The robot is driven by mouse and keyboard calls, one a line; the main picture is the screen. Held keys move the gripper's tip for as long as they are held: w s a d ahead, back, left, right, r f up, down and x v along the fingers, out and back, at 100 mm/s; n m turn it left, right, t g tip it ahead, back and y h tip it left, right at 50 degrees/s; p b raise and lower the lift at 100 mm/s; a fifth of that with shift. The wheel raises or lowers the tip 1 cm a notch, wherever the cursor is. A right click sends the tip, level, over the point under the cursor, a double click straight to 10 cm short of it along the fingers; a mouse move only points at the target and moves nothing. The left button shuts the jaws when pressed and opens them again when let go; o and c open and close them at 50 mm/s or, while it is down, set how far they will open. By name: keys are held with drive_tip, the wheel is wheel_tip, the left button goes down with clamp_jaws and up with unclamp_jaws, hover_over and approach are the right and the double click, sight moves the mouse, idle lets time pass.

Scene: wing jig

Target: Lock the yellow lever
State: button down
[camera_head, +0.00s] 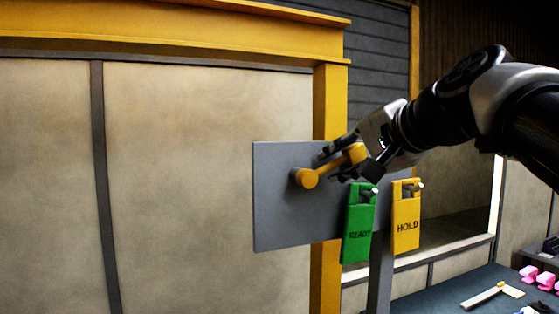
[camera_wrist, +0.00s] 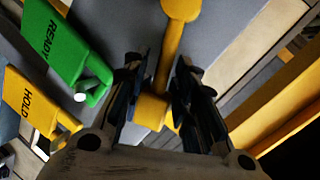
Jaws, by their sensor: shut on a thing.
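The yellow lever (camera_head: 333,168) is mounted on a grey panel (camera_head: 285,215), with its round pivot hub at the left and its arm running right and slightly up to a thick knob. My gripper (camera_head: 345,157) is shut on the lever's knob end, one finger above and one below it. In the wrist view the lever (camera_wrist: 170,50) runs from the hub at the top down between the two dark fingers of my gripper (camera_wrist: 158,95). The fingers partly cover the knob.
A green READY tag (camera_head: 359,225) and a yellow HOLD tag (camera_head: 406,225) hang on pegs just below my gripper. A yellow post (camera_head: 329,100) stands behind the panel. A dark table (camera_head: 440,300) with small pink and yellow items is at the lower right.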

drive_tip(key=c, duration=1.2)
unclamp_jaws()
drive_tip(key=shift+c, duration=0.2)
drive_tip(key=shift+r, duration=0.15)
